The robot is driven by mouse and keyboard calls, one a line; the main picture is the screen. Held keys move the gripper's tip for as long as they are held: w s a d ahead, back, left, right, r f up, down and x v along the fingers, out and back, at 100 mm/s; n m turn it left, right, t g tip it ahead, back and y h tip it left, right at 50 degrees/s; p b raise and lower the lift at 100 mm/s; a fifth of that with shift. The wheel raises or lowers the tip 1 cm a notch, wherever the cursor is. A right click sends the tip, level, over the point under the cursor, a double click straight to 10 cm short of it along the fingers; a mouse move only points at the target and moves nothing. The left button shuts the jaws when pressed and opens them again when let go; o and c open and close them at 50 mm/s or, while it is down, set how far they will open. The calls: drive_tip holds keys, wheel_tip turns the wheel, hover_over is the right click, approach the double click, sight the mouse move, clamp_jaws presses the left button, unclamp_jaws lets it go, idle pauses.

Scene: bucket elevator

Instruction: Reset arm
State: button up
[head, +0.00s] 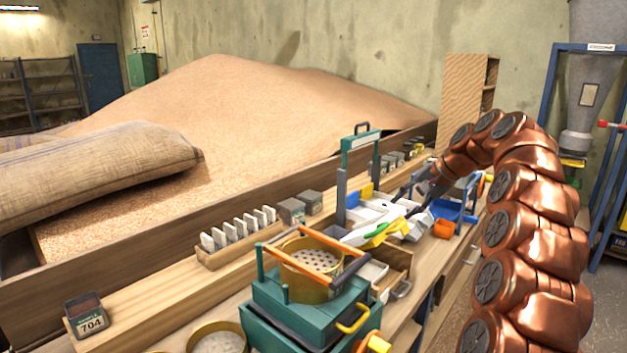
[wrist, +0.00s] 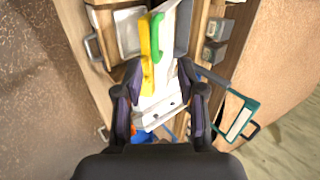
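My copper-coloured arm rises at the right of the head view and arches over to the left. My gripper (head: 418,205) is dark and hangs over the workbench, among the white trays (head: 372,214). In the wrist view my gripper (wrist: 160,72) has its two dark fingers spread apart. No held object shows between them. Beyond and below the fingers lie a yellow-handled tool (wrist: 149,58) and a green-handled tool (wrist: 158,38). I cannot tell how far the fingertips are from the things on the bench.
A teal sieve machine (head: 312,310) with a brass sieve stands at the bench's near part. A teal-and-grey frame (head: 361,145) rises close left of the gripper. A blue rack (head: 452,210) and an orange block (head: 444,229) lie beside it. A grain heap (head: 240,105) fills the bay behind.

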drive_tip(key=s+a+f+n+g+h, duration=0.1)
drive_tip(key=s+a+f+n+g, duration=0.15)
drive_tip(key=s+a, duration=0.65)
drive_tip(key=s+a+f+n+g+h, duration=0.1)
drive_tip(key=s+a+n+g, duration=0.15)
drive_tip(key=s+a, duration=0.75)
drive_tip(key=s+d+f+n+h, duration=0.1)
drive_tip(key=s+f, duration=0.3)
drive_tip(key=s, duration=0.6)
drive_tip(key=s+d+f+n+g+h, duration=0.1)
drive_tip(key=s+d+f, duration=0.3)
drive_tip(key=s, duration=0.7)
drive_tip(key=s+d+f+n+g+h, duration=0.1)
drive_tip(key=s+d+f, duration=0.2)
drive_tip(key=s, duration=0.8)
drive_tip(key=shift+f+n+h+p, duration=0.3)
drive_tip(key=shift+f+p, duration=0.05)
drive_tip(key=shift+f, duration=0.5)
drive_tip(key=shift+c, duration=0.3)
